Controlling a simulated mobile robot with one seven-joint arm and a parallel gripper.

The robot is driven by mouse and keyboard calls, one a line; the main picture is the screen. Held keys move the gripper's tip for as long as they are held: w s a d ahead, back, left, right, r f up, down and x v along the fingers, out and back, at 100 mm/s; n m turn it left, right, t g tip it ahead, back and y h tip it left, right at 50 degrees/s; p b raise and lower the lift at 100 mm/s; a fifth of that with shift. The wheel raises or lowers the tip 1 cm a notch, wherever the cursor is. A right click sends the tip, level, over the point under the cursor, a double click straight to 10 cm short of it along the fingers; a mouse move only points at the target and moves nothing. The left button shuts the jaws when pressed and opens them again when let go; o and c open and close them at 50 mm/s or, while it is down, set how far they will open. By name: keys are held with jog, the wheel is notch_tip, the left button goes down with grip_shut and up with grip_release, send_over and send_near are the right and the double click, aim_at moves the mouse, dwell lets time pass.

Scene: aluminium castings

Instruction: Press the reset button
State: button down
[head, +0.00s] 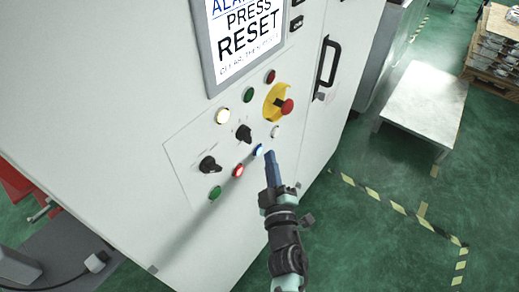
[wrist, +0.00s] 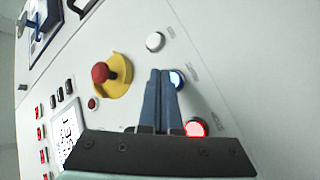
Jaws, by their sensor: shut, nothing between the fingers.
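A small blue lit button (head: 258,150) sits on the white cabinet's control panel (head: 190,146), between a white button and a red lit button. It also shows in the wrist view (wrist: 178,79), partly hidden by the fingers. The button labels are too small to read. The screen (head: 246,32) above reads "PRESS RESET". My gripper (head: 268,154) is shut and empty, with its blue fingers pointing at the panel. In the wrist view the fingertips (wrist: 167,72) appear right beside the blue button. I cannot tell whether they touch it.
A red emergency-stop knob (head: 286,107) on a yellow plate stands out above the blue button. Black rotary switches (head: 210,165), a white button (head: 275,132) and a red lit button (head: 238,170) are close by. A pale table (head: 425,100) stands at the right.

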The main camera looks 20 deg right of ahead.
jog(key=shift+w+a, duration=0.3)
jog(key=shift+w, duration=0.05)
jog(key=shift+w+a+b, duration=0.3)
jog(key=shift+w+b, duration=0.05)
jog(key=shift+b, duration=0.15)
dwell(0.7)
dwell(0.4)
jog(key=shift+s+d+p, duration=0.55)
jog(key=shift+s+p, duration=0.1)
jog(key=shift+s, duration=0.05)
jog(key=s+d+p, duration=0.1)
jog(key=s, duration=0.1)
jog(key=s+d+p, duration=0.2)
